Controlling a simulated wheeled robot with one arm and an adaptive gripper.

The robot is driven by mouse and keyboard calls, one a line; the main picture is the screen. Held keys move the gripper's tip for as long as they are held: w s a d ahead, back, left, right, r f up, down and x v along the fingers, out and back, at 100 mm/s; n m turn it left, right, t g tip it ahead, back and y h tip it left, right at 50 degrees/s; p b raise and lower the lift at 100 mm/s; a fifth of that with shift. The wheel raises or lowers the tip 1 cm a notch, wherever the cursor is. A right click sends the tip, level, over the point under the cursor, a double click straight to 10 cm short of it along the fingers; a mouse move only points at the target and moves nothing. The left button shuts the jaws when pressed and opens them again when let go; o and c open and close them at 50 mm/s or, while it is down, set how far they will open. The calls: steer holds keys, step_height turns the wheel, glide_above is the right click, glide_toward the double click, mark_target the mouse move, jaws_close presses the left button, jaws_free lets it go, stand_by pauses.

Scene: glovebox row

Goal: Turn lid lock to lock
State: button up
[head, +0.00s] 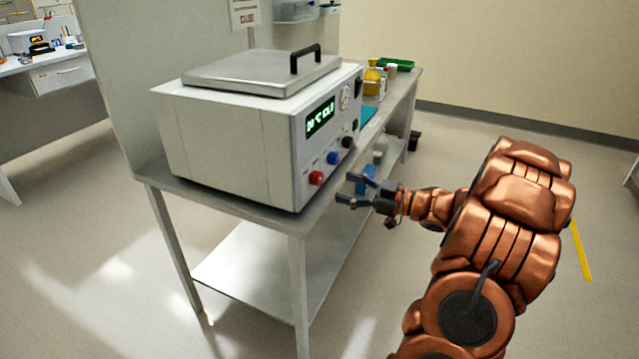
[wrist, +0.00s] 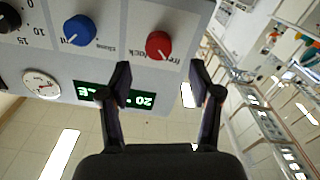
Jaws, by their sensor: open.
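A white bench-top unit (head: 235,140) with a grey metal lid (head: 262,72) and black handle stands on a table. The lid looks closed. Its front panel carries a red knob (head: 316,178), also in the wrist view (wrist: 158,45), beside printing that seems to read "free" and "lock". I cannot clearly tell which word the knob points at. My gripper (head: 355,190) is open and empty in front of the panel, apart from it. In the wrist view, the fingertips (wrist: 160,76) stand either side of the red knob's line, short of it.
A blue knob (head: 333,158) and a black knob (head: 347,142) sit beside the red one. A green display (head: 320,117) and a round gauge (head: 345,97) are above. A yellow bottle (head: 372,78) and a green tray (head: 398,64) stand behind.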

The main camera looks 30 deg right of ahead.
mark_target(321, 180)
steer(key=shift+x, duration=3.7)
steer(key=c, duration=1.1)
steer(key=shift+c, duration=0.2)
